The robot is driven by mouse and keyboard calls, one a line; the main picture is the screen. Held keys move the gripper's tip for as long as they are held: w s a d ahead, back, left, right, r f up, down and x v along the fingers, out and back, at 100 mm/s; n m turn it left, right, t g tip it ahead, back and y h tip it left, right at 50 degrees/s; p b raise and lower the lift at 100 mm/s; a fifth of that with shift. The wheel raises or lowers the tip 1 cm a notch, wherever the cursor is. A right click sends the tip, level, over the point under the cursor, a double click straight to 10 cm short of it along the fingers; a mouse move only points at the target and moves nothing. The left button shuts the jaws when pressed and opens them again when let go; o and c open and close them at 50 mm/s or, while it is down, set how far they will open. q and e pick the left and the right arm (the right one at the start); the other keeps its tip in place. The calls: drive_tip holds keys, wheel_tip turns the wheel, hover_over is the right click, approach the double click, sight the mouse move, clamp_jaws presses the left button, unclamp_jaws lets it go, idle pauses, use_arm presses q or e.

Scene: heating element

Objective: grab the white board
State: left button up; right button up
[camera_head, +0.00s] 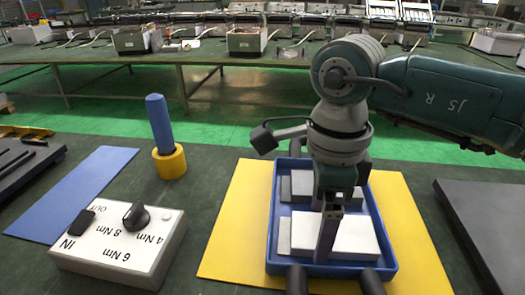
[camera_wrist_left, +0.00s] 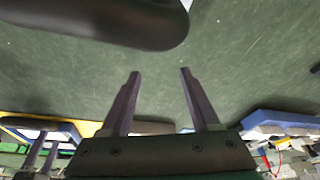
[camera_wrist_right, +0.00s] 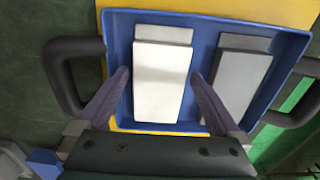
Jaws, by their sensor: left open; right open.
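The white board (camera_head: 345,236) lies flat in the front part of a blue tray (camera_head: 391,268). It also shows in the right wrist view (camera_wrist_right: 158,85), resting on another pale board (camera_wrist_right: 165,34) that sticks out at one end. My right gripper (camera_head: 326,250) reaches down over the tray from above. In the right wrist view its fingers (camera_wrist_right: 160,78) are spread, one on each side of the white board, with nothing held. Whether they touch it cannot be told. My left gripper (camera_wrist_left: 160,72) is open and empty over the green surface, seen only in its wrist view.
Grey boards (camera_wrist_right: 238,80) lie beside the white one in the tray, which has dark handles (camera_wrist_right: 68,75) and sits on a yellow mat (camera_head: 232,215). A white torque box (camera_head: 120,245), a blue rod in a yellow base (camera_head: 170,163) and a black slab (camera_head: 490,225) stand around.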

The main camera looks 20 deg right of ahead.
drive_tip(key=shift+f, duration=0.4)
drive_tip(key=shift+c, duration=0.4)
drive_tip(key=c, duration=1.1)
